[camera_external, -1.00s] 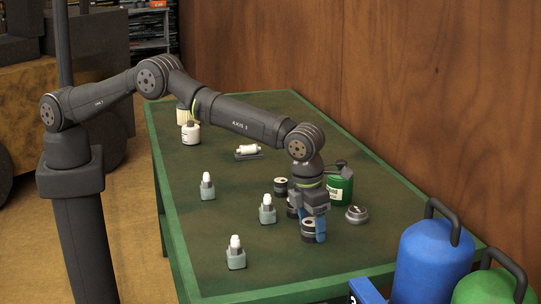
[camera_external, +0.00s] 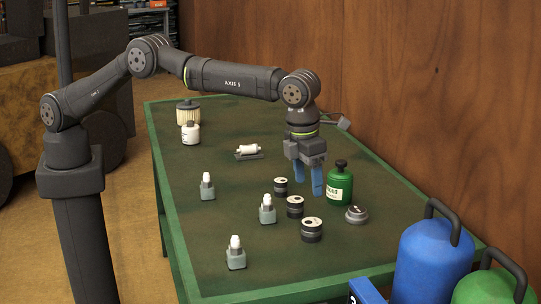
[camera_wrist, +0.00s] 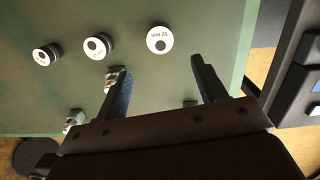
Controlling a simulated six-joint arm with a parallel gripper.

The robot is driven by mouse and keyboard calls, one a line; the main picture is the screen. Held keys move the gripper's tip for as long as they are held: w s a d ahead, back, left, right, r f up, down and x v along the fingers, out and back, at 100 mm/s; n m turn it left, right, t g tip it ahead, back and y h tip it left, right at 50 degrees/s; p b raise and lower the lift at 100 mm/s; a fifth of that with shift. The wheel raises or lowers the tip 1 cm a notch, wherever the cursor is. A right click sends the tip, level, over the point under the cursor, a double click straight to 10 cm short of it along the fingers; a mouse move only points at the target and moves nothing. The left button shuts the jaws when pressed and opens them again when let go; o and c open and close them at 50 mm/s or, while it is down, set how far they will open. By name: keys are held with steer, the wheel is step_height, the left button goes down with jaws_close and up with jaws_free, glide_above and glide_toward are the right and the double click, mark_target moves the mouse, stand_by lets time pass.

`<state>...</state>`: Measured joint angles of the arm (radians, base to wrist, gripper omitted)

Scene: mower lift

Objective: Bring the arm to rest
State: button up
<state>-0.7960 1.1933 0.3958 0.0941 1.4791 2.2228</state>
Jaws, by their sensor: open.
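My gripper (camera_external: 309,180) hangs over the green table (camera_external: 225,235), its blue fingers pointing down. It is open and holds nothing. It is above and behind three dark round pieces with pale tops: a near one (camera_external: 312,230), a middle one (camera_external: 295,207) and a far one (camera_external: 281,186). In the wrist view the open fingers (camera_wrist: 160,88) show with a gap between them, and three round white-topped pieces (camera_wrist: 160,40) lie beyond them on the table.
A green bottle (camera_external: 340,186) stands just right of my gripper, with a low grey round part (camera_external: 356,214) near it. Several white-topped grey blocks (camera_external: 267,210) stand to the left. A blue cylinder (camera_external: 428,260) is at the front right, and a wooden wall (camera_external: 440,110) runs along the right side.

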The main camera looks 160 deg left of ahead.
mark_target(313, 222)
steer(key=f, duration=0.4)
steer(key=a+f, duration=0.1)
steer(key=f, duration=0.7)
steer(key=shift+s+a, duration=0.15)
steer(key=shift+a+r, duration=0.1)
steer(key=shift+r, duration=1.55)
